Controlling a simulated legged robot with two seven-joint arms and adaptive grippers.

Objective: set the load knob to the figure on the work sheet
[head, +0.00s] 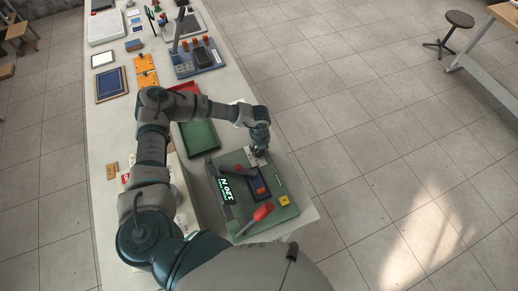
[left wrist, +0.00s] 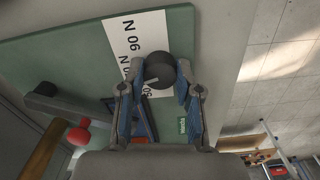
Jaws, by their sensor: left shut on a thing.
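A green press-like device (head: 270,217) stands at the near end of the bench. Its display (head: 225,189) shows green characters that look like 120 N. My left gripper (head: 258,153) is at the device's far edge. In the left wrist view the dark round load knob (left wrist: 158,70) with a light pointer line sits between the fingertips, and the gripper is shut on it. A white scale plate (left wrist: 138,35) lies behind the knob; one mark looks like 90 N, and others are partly hidden. A whitish sheet (head: 183,208) lies beside the device, mostly behind my arm and unreadable.
The device carries a red-ended lever (head: 263,211), a blue-framed slot and a yellow block (head: 284,201). A green tray (head: 197,134) is beyond it. Open floor lies to the right.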

